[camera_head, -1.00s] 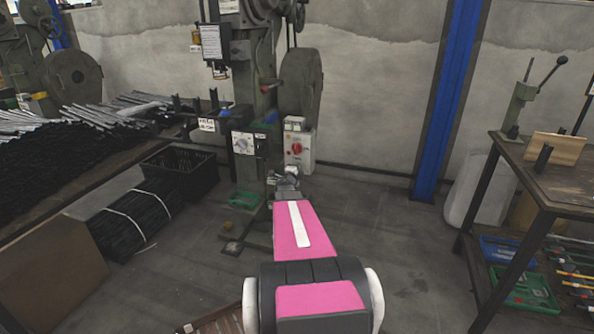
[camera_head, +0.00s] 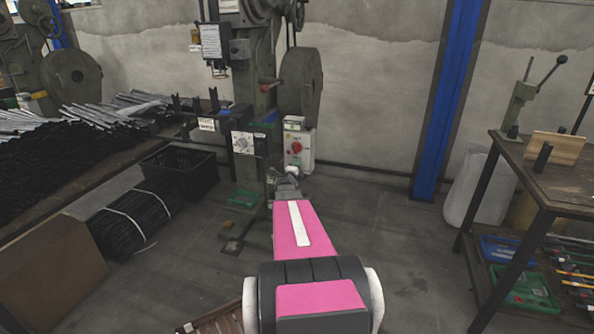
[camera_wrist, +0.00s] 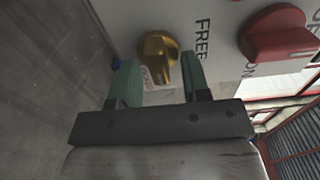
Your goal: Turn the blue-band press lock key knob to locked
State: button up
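The brass lock key knob (camera_wrist: 157,52) sits on a pale panel in the wrist view, beside the printed word FREE. A second label below it is partly covered, and I cannot tell exactly which mark the knob points to. My gripper (camera_wrist: 160,62) is open, its two green fingers on either side of the knob with gaps visible; I see no firm contact. In the head view the press (camera_head: 262,70) stands at the back centre with a little blue on it, and its pale control box (camera_head: 299,160) is just beyond my arm's end. My fingertips cannot be made out there.
A large red switch (camera_wrist: 278,34) is on the same panel, right of the brass knob. A black crate (camera_head: 180,172) and a bundle of dark rods (camera_head: 130,215) lie left of the press. A workbench (camera_head: 565,185) stands at right. Floor between is mostly clear.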

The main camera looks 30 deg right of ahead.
jog(key=v, duration=1.1)
dwell(0.5)
jog(key=a+f+n+g+y, duration=0.1)
jog(key=a+f+n+y, duration=0.1)
jog(key=a+n+y, duration=0.85)
jog(key=a+f+n+y, duration=0.25)
jog(key=a+n, duration=0.45)
jog(key=a, duration=0.9)
jog(key=s+a+n+g, duration=0.5)
jog(key=s, duration=0.3)
jog(key=s+a+n+g, duration=0.5)
jog(key=s, duration=0.4)
jog(key=shift+a+f+n+g+y, duration=0.2)
jog(key=shift+f+n+g+y, duration=0.1)
jog(key=shift+n+y, duration=0.1)
